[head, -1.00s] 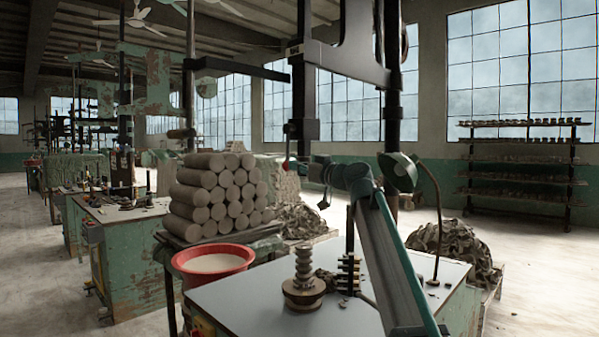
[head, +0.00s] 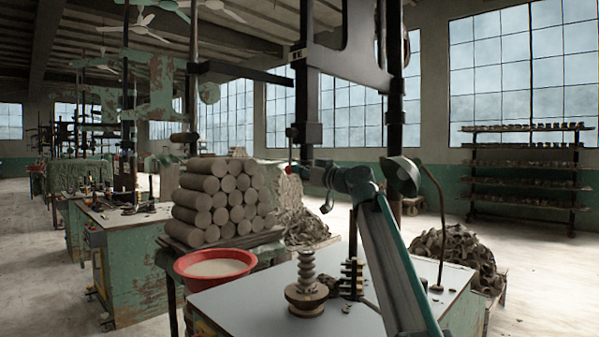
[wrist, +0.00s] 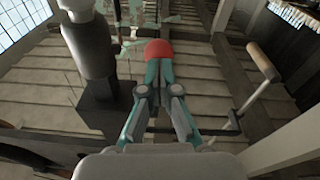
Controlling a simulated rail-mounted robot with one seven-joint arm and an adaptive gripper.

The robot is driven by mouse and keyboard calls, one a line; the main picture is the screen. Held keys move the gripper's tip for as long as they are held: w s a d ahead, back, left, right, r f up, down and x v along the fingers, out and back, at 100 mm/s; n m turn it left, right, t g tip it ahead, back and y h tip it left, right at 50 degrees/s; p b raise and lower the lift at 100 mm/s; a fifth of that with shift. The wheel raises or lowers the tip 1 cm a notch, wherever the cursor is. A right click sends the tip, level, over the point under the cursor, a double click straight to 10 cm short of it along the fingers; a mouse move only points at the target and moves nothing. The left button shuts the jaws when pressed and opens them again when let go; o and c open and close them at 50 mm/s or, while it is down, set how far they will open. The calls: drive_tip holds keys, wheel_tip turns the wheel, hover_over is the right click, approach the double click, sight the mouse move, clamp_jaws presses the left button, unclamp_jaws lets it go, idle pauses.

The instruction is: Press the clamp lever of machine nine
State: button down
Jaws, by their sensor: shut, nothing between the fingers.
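A tall machine with black posts (head: 396,120) stands over a pale worktop (head: 250,305). A red ball knob (head: 290,169) hangs low on the machine's left side in the head view, at the end of my arm. In the wrist view the red knob (wrist: 158,48) lies straight ahead of my gripper (wrist: 160,68). The fingers are shut and empty, their tips at the knob's lower edge in that picture. I cannot tell whether they touch it. The knob's lever shaft is mostly hidden. No number nine is readable.
A dark cylindrical machine part (wrist: 90,45) is close on the left in the wrist view, and a wooden-handled crank (wrist: 262,62) on the right. A red basin (head: 215,265) and stacked clay logs (head: 222,200) are to the left.

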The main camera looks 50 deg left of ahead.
drive_tip(key=d+f, duration=0.4)
drive_tip(key=d, duration=0.6)
drive_tip(key=shift+d+f, duration=0.3)
drive_tip(key=shift+f, duration=0.1)
